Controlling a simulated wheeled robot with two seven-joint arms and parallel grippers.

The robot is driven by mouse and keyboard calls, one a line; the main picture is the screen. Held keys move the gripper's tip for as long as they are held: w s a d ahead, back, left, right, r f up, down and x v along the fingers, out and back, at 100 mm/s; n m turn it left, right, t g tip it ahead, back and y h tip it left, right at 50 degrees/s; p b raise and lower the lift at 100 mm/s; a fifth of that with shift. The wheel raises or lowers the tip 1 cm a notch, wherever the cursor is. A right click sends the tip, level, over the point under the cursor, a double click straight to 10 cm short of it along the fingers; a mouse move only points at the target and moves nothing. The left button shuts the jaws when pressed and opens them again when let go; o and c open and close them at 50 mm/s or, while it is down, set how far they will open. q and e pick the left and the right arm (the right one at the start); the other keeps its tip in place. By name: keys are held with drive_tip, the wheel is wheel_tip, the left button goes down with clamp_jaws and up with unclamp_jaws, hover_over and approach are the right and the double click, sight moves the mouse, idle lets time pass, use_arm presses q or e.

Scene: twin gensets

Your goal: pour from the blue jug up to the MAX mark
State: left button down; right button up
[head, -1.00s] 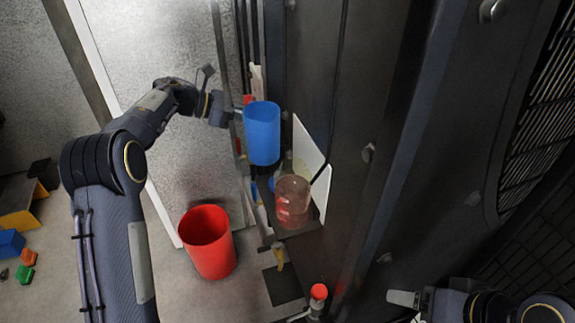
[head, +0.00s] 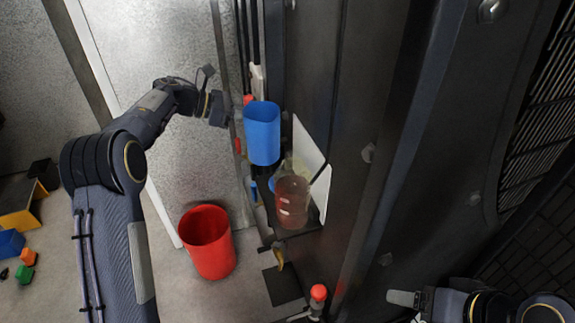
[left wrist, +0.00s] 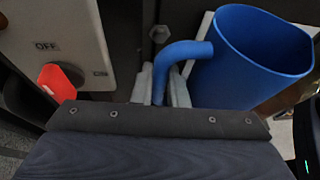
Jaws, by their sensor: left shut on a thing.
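The blue jug (head: 262,135) is held up by my left gripper (head: 238,113), which is shut on its handle. In the left wrist view the jug (left wrist: 250,60) stands about upright, with its handle between the fingers (left wrist: 160,88). A transparent container (head: 292,203) with reddish contents or tint stands on a dark shelf below the jug, slightly to its right in the head view. I cannot make out a MAX mark or the liquid level. My right gripper (head: 404,298) is at the lower right, away from the jug; its finger gap is not clear.
A red bucket (head: 207,242) stands on the floor at left of the shelf. A white panel (head: 309,152) stands behind the container. A dark cabinet wall fills the right. A red-capped valve (head: 318,293) is at the bottom. A red switch marked OFF (left wrist: 57,82) is near the left gripper.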

use_arm(q)
drive_tip(key=shift+r, duration=0.1)
drive_tip(key=shift+r, duration=2.95)
drive_tip(key=shift+r, duration=0.1)
